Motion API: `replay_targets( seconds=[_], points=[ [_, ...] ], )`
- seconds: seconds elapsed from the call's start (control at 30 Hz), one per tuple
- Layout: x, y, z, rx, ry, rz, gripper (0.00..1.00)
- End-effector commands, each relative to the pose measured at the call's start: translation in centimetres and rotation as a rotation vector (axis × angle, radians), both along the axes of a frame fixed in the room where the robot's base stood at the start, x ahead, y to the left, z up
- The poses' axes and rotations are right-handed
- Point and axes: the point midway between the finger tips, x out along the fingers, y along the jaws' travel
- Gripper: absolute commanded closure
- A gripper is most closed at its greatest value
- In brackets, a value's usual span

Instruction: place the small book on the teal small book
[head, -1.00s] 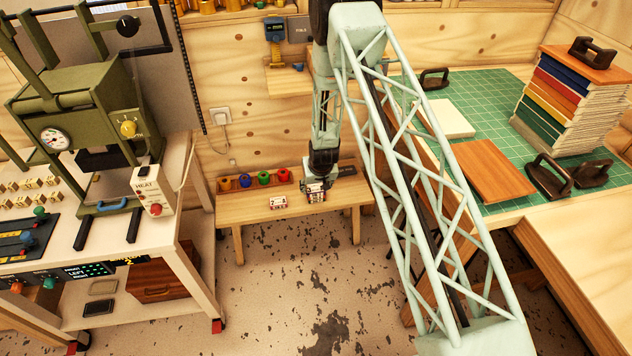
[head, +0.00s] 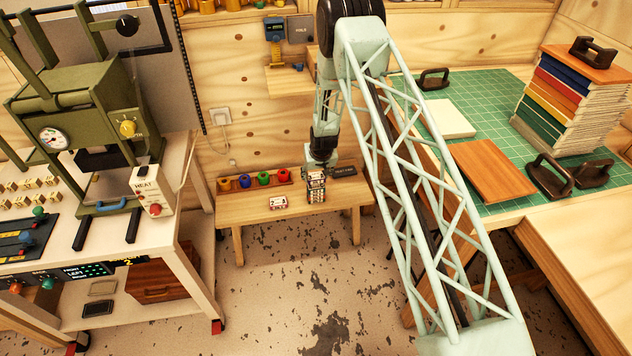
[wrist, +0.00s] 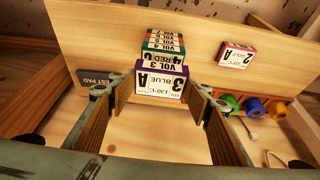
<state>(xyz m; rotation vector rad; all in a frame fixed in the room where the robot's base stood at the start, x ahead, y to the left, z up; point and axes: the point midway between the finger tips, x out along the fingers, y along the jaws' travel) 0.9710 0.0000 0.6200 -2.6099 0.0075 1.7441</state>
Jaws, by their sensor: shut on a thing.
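My gripper (wrist: 158,98) is shut on a small book with a blue-purple edge (wrist: 161,82) and a white label reading "BLUE" and "3". In the head view, my gripper (head: 318,165) is over the low bench with the held book (head: 316,176) below it. I cannot tell the size of any gap between the held book and these.
A separate small red-edged book (head: 277,202) lies left of the stack on the bench (head: 245,212). A rack of coloured rolls (head: 263,179) runs along the back. A dark pad marked as a rest pad (head: 344,171) lies to the right.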

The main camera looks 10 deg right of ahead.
Motion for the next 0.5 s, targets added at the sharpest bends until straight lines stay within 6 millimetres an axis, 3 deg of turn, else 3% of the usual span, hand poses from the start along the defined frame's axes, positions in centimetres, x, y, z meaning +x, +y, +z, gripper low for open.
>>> replay_targets(
  seconds=[0.5],
  points=[
    [0.0,0.0,-3.4,0.000,0.000,0.000,0.66]
  ],
)
